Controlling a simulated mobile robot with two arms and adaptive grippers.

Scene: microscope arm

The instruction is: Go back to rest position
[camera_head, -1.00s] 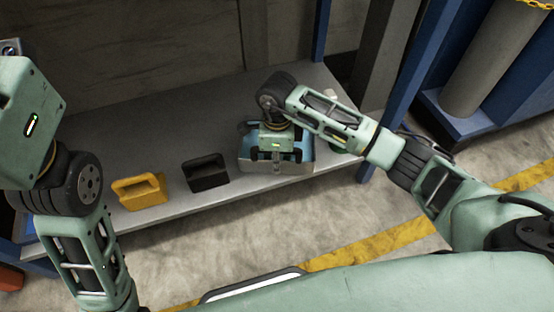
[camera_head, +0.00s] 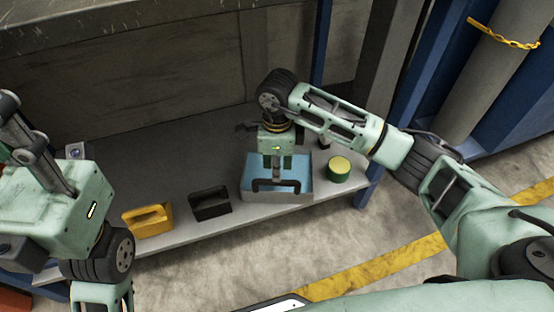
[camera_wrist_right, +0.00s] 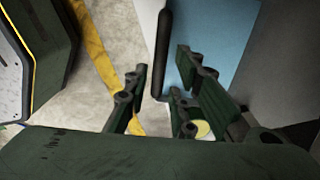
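My right gripper (camera_head: 277,166) hangs pointing down just above the black handle of a blue and grey box (camera_head: 306,190) on the grey shelf. In the right wrist view its fingers (camera_wrist_right: 160,95) are spread apart. The black handle (camera_wrist_right: 161,50) shows beyond them, in line with the gap, with nothing held. My left gripper (camera_head: 30,145) is raised at the left edge, its dark fingers pointing up and left. It is partly cut off, and its opening cannot be judged.
A yellow handled block (camera_head: 148,219) and a black handled block (camera_head: 210,203) stand on the shelf (camera_head: 180,170) left of the box. A green can (camera_head: 339,171) stands right of it. A blue post (camera_head: 375,180) rises at the shelf's right end.

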